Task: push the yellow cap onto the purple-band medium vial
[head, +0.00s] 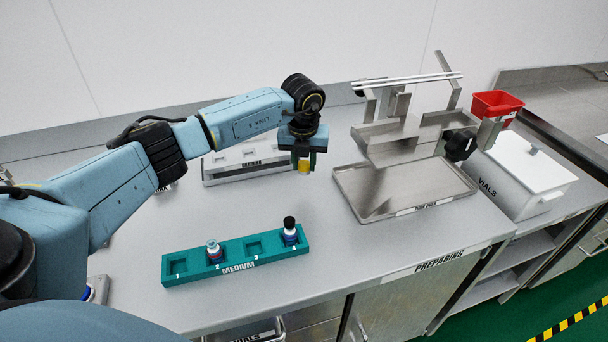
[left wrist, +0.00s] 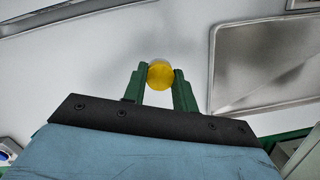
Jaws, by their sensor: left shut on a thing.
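My left gripper (head: 304,164) is shut on the yellow cap (head: 304,166) and holds it in the air above the table, behind the green rack. In the left wrist view the round yellow cap (left wrist: 160,74) sits between the two green fingertips (left wrist: 159,77). The green MEDIUM rack (head: 233,269) stands near the table's front edge. A vial (head: 214,252) with a pale top stands upright in slot 2. A black-capped vial (head: 290,233) stands upright in slot 4. The bands are too small for me to tell which is purple. My right gripper is not in view.
Slots 1 and 3 of the rack are empty. A white rack (head: 247,163) stands behind my gripper. A metal tray (head: 357,199) with a metal stand (head: 389,143) is to the right. Beyond are a white VIALS box (head: 520,180) and a red bin (head: 495,105).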

